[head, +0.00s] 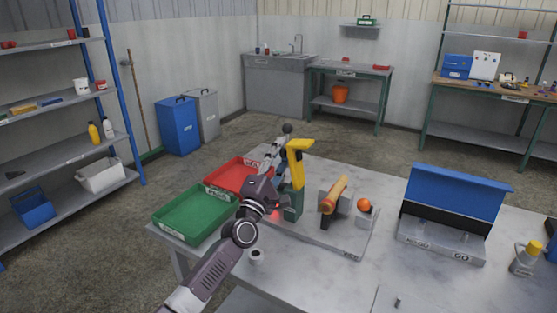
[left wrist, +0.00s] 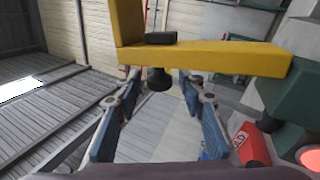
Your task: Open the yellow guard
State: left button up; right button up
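The yellow guard (head: 299,148) is an L-shaped piece standing on a green block (head: 294,203) on the table. In the left wrist view the guard (left wrist: 205,58) crosses the upper part as a thick bar. A dark knob (left wrist: 158,81) sticks out from it, between and just past my left fingertips. The green block (left wrist: 285,112) shows at the right there. My left gripper (left wrist: 157,100) is open, with clear gaps between its blue pads and the knob. In the head view my left gripper (head: 276,156) is just left of the guard, partly hidden by its own wrist. My right gripper is not in view.
A red tray (head: 216,178) and a green tray (head: 178,226) lie left of my arm. An orange-yellow handle (head: 336,193) and an orange ball (head: 364,206) stand right of the guard on the grey plate. A blue-lidded box (head: 455,205) stands further right.

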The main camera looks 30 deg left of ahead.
pick_arm(q)
jog(key=v, duration=1.2)
dwell(0.3)
